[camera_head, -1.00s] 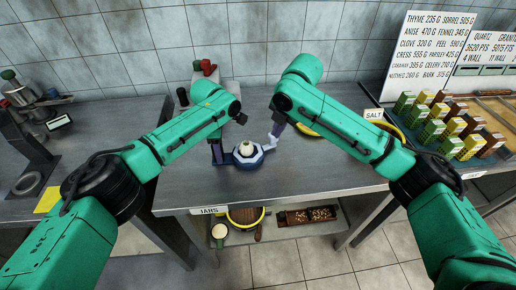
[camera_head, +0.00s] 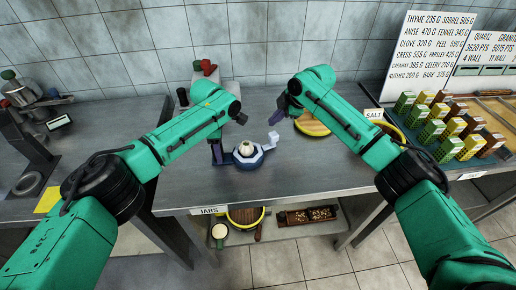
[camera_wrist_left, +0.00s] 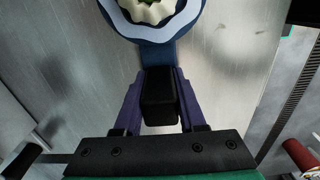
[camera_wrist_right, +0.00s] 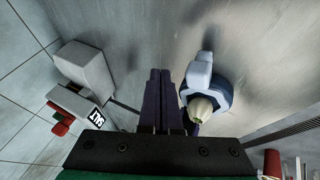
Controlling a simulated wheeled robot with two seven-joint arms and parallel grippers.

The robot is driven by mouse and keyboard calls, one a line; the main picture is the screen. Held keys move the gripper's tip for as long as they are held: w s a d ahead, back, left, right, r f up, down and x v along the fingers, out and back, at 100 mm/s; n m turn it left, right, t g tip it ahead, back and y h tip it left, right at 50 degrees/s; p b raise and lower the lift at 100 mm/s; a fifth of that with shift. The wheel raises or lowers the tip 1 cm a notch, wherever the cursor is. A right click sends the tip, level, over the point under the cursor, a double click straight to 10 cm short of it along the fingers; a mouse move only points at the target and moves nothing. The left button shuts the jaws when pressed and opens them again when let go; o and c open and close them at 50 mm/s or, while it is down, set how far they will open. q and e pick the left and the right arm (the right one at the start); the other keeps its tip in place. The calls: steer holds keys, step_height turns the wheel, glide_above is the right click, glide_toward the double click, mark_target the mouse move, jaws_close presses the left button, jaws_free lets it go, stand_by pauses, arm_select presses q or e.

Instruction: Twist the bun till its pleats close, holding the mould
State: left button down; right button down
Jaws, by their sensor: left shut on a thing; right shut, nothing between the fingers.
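The pale pleated bun (camera_head: 247,148) sits in the blue octagonal mould (camera_head: 250,163) on the steel bench. In the left wrist view, part of the bun (camera_wrist_left: 150,12) shows at the top edge, with a dark green spot amid its pleats. My left gripper (camera_head: 217,153) is shut on the mould's dark blue handle (camera_wrist_left: 158,54), left of the bun. A pale blue tab (camera_head: 273,139) sticks out on the mould's right side. My right gripper (camera_head: 277,117) is shut and empty, above and apart from the tab. In the right wrist view its fingers (camera_wrist_right: 158,74) are beside the tab (camera_wrist_right: 202,70).
A yellow-rimmed round board (camera_head: 313,124) lies behind the right arm. Small boxes (camera_head: 452,130) stand in rows at the right. A grey block with red and green knobs (camera_head: 207,68) stands behind the left arm. The bench front is clear.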

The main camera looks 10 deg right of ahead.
mark_target(270, 148)
arm_select(q)
steer(key=shift+f, duration=0.1)
arm_select(e)
step_height(270, 148, down, 4)
steer(key=shift+f, duration=0.1)
steer(key=shift+s, duration=0.15)
stand_by(1.8)
steer(key=shift+s+a, duration=0.15)
steer(key=shift+s, duration=1.55)
steer(key=shift+s+a, duration=0.1)
steer(key=shift+s, duration=1.6)
steer(key=shift+w, duration=0.1)
steer(key=shift+r, duration=1.85)
steer(key=r, duration=0.1)
steer(key=w+r, duration=0.1)
steer(key=r, duration=0.1)
steer(key=shift+r, duration=0.2)
